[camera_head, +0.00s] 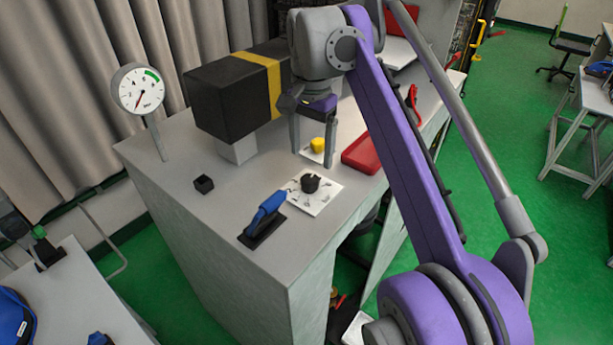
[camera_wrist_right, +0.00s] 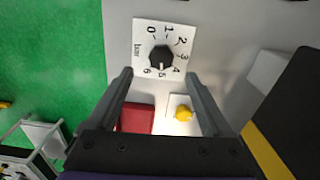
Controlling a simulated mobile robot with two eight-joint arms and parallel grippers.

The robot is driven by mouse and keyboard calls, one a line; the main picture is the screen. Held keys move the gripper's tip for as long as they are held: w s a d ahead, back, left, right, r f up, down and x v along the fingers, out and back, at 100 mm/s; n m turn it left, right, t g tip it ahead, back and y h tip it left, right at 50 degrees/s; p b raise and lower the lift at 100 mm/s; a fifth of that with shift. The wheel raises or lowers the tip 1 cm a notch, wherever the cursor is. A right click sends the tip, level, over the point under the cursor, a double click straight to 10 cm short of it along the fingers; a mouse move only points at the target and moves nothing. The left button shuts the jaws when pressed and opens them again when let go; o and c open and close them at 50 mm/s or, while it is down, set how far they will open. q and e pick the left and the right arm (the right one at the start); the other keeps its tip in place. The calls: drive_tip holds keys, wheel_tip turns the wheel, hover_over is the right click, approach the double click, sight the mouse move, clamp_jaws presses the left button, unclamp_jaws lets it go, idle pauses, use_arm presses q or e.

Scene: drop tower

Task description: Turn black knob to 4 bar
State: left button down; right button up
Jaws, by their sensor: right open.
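The black knob (camera_head: 311,183) sits on a white dial plate (camera_head: 325,198) on the grey bench. In the right wrist view the knob (camera_wrist_right: 161,58) is surrounded by numbers 0 to 6 and "bar"; I cannot tell surely which number it points at. My right gripper (camera_head: 311,155) is open and empty, fingers pointing down, beyond the knob and near the yellow button (camera_head: 318,145). In the right wrist view the knob lies just past and between the fingertips (camera_wrist_right: 159,75). A round gauge (camera_head: 138,89) stands at the left, its red needle pointing down. My left gripper is not in view.
A black box with a yellow band (camera_head: 232,100) stands left of the gripper. A blue-handled tool (camera_head: 265,215) lies close to the dial plate, a small black cube (camera_head: 204,184) farther left. The bench front is mostly clear.

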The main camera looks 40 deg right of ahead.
sight(310, 178)
wheel_tip(310, 178, down, 7)
drive_tip(key=shift+a+b, duration=0.1)
drive_tip(key=shift+b, duration=0.3)
clamp_jaws()
